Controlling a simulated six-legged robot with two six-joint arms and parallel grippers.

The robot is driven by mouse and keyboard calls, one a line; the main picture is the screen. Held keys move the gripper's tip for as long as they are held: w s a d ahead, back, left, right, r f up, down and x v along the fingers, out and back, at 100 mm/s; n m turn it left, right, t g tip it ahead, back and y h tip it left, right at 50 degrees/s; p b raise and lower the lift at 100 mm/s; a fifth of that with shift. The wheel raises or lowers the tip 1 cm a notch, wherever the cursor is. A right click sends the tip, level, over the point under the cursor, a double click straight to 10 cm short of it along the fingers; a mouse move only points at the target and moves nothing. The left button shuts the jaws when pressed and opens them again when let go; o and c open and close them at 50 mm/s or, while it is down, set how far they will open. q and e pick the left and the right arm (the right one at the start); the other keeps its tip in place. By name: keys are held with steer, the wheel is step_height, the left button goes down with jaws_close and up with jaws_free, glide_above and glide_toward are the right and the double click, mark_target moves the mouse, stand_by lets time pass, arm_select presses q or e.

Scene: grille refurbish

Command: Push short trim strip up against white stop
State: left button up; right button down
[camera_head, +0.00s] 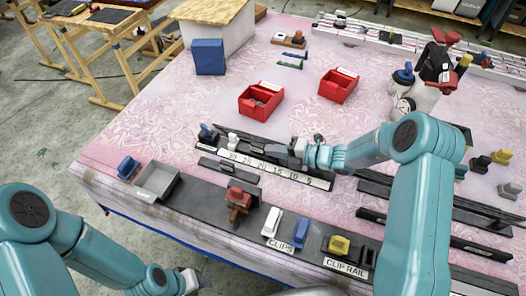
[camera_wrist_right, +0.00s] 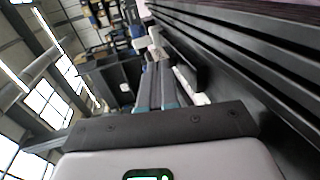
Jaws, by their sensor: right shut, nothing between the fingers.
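The measuring fixture with a white numbered scale (camera_head: 280,171) lies across the middle of the table. A small white block, which looks like the white stop (camera_head: 233,138), stands at the fixture's left end. My right gripper (camera_head: 284,149) is shut and empty, low over the fixture to the right of the stop; its fingers (camera_wrist_right: 155,88) point along the dark rail in the wrist view. A short dark strip (camera_head: 228,171) lies in front of the scale. I cannot tell it surely as the short trim strip; dark parts blend near my fingers. My left gripper (camera_head: 195,282) is at the bottom, its jaws unclear.
Two red bins (camera_head: 260,102) (camera_head: 338,85) stand behind the fixture. A grey tray (camera_head: 157,181) and a blue block (camera_head: 128,168) are at left. Clips and a red-brown tool (camera_head: 238,197) sit on the front dark mat. Long black rails (camera_head: 435,236) lie at right.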

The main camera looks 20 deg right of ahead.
steer(key=shift+d, duration=0.1)
stand_by(0.3)
steer(key=shift+s+d+r, duration=0.1)
steer(key=shift+s+d, duration=0.25)
steer(key=shift+d, duration=0.2)
steer(key=shift+f+p+v, duration=0.25)
steer(key=shift+p+v, duration=0.05)
steer(key=shift+v, duration=0.75)
steer(key=shift+f+p+v, duration=0.25)
steer(key=shift+p+v, duration=0.05)
steer(key=shift+v, duration=0.75)
steer(key=shift+f+p+v, duration=0.25)
steer(key=shift+p+v, duration=0.05)
steer(key=shift+v, duration=0.8)
steer(key=shift+s+f, duration=0.1)
steer(key=shift+s, duration=0.05)
